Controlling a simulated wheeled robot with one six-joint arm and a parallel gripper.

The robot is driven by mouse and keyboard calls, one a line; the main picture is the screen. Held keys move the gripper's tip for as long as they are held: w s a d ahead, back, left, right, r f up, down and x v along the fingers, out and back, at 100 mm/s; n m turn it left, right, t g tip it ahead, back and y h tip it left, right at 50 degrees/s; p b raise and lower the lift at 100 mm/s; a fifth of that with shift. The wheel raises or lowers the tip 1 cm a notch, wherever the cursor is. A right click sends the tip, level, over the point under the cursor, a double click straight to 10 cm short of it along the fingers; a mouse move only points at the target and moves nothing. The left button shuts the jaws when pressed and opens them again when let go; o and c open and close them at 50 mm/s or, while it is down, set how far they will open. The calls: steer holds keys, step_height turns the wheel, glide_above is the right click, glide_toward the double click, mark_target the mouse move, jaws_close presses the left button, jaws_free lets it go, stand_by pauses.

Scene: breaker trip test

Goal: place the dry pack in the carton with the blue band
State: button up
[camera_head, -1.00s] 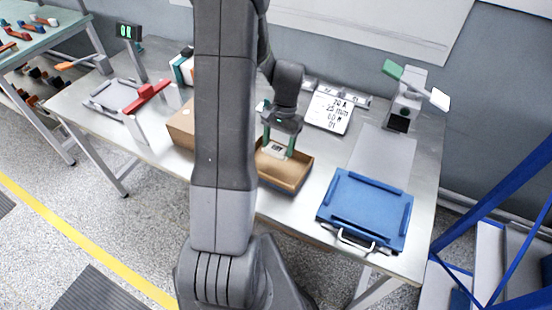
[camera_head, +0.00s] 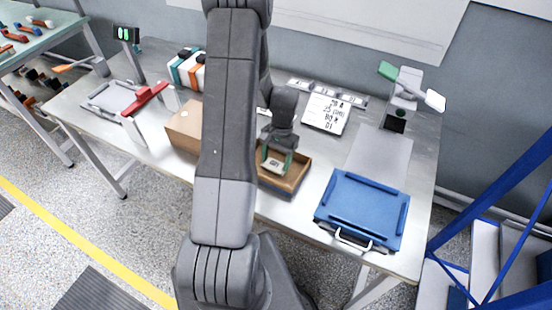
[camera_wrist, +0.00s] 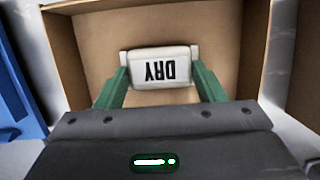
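The dry pack (camera_wrist: 160,70) is a small white block marked DRY, upside down in the wrist view. My gripper (camera_wrist: 161,80) has its green fingers shut on the pack's two sides. An open brown carton (camera_wrist: 87,45) surrounds the pack in that view, with its floor behind the pack. In the head view my gripper (camera_head: 276,160) points down into this open carton (camera_head: 303,172), with the pack (camera_head: 274,165) at its tips. I cannot tell whether the pack touches the floor.
A closed brown box (camera_head: 183,128) stands left of my arm. A blue tray with a handle (camera_head: 362,208) lies to the right. A grey mat (camera_head: 380,155) is bare.

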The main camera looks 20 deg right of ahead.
steer(key=o, duration=0.4)
steer(key=shift+o, duration=0.2)
steer(key=b+v, duration=0.1)
steer(key=v, duration=1.1)
steer(key=shift+b, duration=0.4)
